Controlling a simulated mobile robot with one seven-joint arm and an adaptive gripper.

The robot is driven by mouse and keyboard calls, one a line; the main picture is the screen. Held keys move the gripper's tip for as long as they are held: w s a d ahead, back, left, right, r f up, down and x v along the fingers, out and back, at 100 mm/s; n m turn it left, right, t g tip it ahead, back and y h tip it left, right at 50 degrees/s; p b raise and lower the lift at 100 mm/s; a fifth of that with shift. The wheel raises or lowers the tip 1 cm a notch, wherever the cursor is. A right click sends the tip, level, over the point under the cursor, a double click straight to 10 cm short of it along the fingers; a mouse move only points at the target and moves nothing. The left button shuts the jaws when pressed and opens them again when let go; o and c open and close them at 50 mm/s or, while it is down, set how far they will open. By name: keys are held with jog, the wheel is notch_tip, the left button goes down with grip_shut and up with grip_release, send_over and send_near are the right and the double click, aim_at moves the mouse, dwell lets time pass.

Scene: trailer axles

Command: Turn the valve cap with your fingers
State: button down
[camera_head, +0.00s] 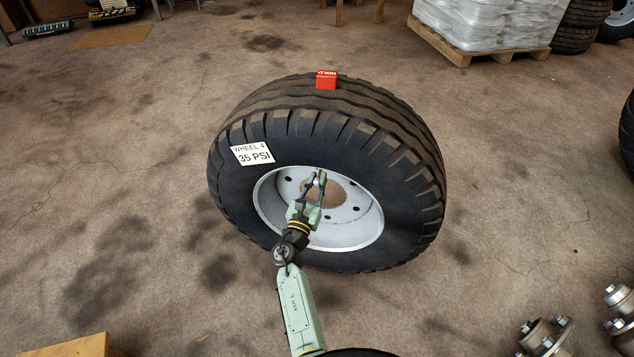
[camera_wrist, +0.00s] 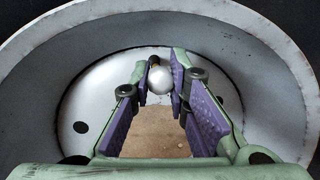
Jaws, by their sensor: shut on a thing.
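My gripper (camera_head: 319,178) reaches into the upper part of the rim. Its purple-padded fingers are shut on the cap, one on each side; the contact itself is partly hidden. In the head view the cap is too small to make out clearly.
A red box (camera_head: 326,79) rests on top of the tyre. Metal hub parts (camera_head: 546,336) are at the lower right, and a wooden edge (camera_head: 75,347) at the lower left. A wrapped pallet load (camera_head: 492,22) stands behind. The floor left of the wheel is clear.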

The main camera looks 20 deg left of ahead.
jog(key=m+h, duration=0.1)
jog(key=m, duration=0.6)
jog(key=shift+a+r+g+h, duration=0.1)
jog(key=shift+a+g+h, duration=0.05)
jog(key=shift+g+h, duration=0.25)
jog(key=c, duration=2)
grip_release()
jog(key=shift+m, duration=0.6)
jog(key=o, duration=0.5)
jog(key=shift+o, duration=0.2)
jog(key=s+f, duration=0.1)
jog(key=s, duration=1)
jog(key=shift+s+a+f, duration=0.25)
jog(key=shift+s+a, duration=0.15)
jog(key=shift+a, duration=0.05)
